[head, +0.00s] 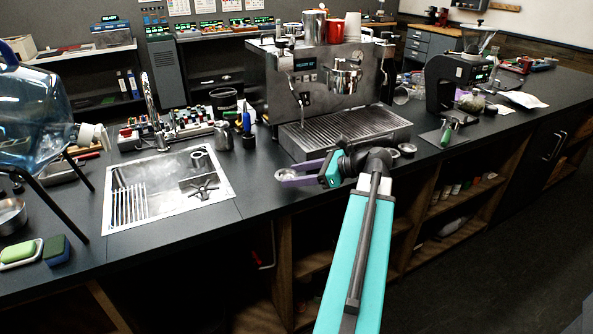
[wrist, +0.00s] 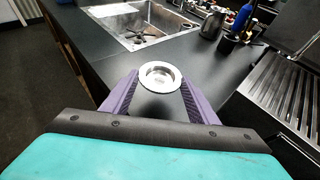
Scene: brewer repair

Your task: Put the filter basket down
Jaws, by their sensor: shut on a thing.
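The filter basket (head: 285,174) is a small, round, shiny metal cup. It is between the purple fingers of my gripper (head: 283,177), over the dark counter in front of the espresso machine and right of the sink. In the wrist view the basket (wrist: 161,76) sits upright, open side up, at the tips of the two purple fingers. My gripper (wrist: 160,80) is shut on its sides. I cannot tell whether its underside touches the counter.
The counter (head: 217,232) is bare between the sink (head: 170,205) and the front edge. The espresso machine's drip tray (head: 345,130) is just behind my gripper. A metal pitcher (head: 223,136) stands behind the sink's right end. A grinder (head: 458,85) stands farther right.

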